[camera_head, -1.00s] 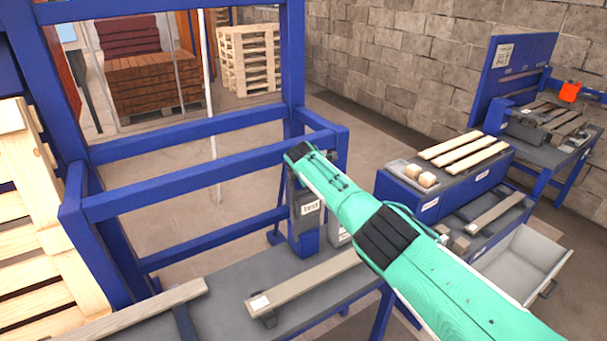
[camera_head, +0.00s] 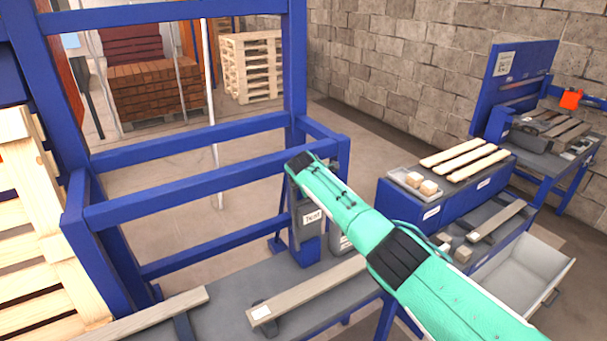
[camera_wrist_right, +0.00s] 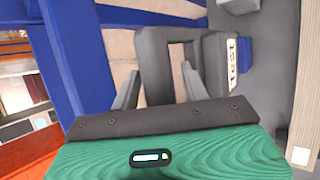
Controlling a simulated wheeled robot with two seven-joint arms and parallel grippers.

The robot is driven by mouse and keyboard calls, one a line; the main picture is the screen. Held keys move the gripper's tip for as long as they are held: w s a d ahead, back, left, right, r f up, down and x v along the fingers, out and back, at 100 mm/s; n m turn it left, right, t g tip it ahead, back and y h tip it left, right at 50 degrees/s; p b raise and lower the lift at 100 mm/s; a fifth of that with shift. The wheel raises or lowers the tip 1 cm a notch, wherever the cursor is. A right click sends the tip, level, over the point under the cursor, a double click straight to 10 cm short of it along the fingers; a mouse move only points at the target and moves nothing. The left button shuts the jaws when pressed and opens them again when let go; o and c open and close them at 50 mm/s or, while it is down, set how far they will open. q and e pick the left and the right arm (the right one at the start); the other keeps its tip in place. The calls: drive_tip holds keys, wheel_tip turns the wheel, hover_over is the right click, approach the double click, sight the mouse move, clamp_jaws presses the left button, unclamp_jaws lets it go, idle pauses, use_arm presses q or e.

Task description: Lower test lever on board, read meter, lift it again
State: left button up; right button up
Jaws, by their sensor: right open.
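The grey test board (camera_head: 297,222) with a white "Test" label (camera_head: 312,217) is fixed to the blue frame post in the head view. In the right wrist view the label (camera_wrist_right: 237,68) is right of the fingers. My right gripper (camera_head: 297,160) is at the board's upper part, at the end of the green arm. In the wrist view its fingers (camera_wrist_right: 161,88) are apart, with a grey bracket-like part (camera_wrist_right: 152,50), possibly the lever, just beyond them. I cannot tell whether they touch it. A small labelled panel (camera_head: 346,242), possibly the meter, is partly hidden by my arm. My left gripper is out of view.
The blue gantry frame (camera_head: 200,180) stands around the spot. A grey bench with a plank (camera_head: 310,290) lies below. At the right are a blue-sided bench (camera_head: 405,200) with planks and an open grey drawer (camera_head: 525,265). Pallets (camera_head: 30,220) stand at the left.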

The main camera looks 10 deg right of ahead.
drive_tip(key=shift+s+r, duration=0.3)
drive_tip(key=shift+r, duration=0.1)
drive_tip(key=v, duration=0.3)
drive_tip(key=shift+s+r, duration=0.1)
drive_tip(key=b+v, duration=0.2)
drive_tip(key=v, duration=0.6)
drive_tip(key=shift+b, duration=0.3)
drive_tip(key=shift+s, duration=0.1)
